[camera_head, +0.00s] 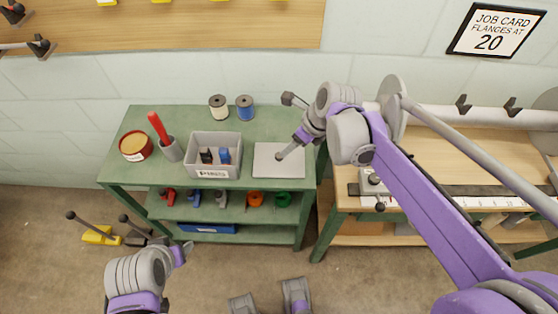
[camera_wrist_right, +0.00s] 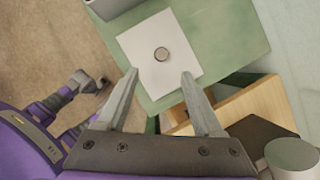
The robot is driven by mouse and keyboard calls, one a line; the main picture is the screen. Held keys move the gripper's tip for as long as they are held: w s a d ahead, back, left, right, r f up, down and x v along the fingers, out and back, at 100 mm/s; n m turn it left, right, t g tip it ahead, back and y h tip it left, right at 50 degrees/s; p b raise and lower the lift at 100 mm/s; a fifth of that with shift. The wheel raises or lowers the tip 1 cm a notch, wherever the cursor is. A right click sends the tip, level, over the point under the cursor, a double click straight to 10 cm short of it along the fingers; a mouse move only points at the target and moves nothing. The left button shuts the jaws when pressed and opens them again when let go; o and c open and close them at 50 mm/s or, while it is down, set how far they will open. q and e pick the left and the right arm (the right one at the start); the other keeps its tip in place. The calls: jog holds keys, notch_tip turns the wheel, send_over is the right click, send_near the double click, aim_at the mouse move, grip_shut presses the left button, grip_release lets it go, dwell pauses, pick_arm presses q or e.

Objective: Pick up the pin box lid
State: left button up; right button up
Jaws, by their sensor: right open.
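The pin box lid (camera_head: 267,170) is a flat, light grey square plate lying on the right end of the green bench top. In the right wrist view the lid (camera_wrist_right: 140,50) shows a round grey knob (camera_wrist_right: 161,54) at its middle. My right gripper (camera_wrist_right: 160,75) is open, with nothing between its fingers, and the knob shows just beyond the fingertips. The open grey pin box (camera_head: 213,172) stands left of the lid. My left gripper (camera_head: 183,252) is low in front of the bench.
A white spool (camera_head: 218,107) and a blue spool (camera_head: 245,107) stand at the back of the green bench (camera_head: 140,185). A grey cup (camera_head: 172,150) with a red-handled tool and a red tin (camera_head: 135,146) are at left. A wooden bench (camera_head: 480,160) stands right.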

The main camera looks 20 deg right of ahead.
aim_at(279, 158)
jog(key=b+x, duration=0.1)
jog(key=x, duration=0.8)
jog(key=shift+w+f, duration=0.3)
jog(key=shift+w, duration=0.05)
grip_shut()
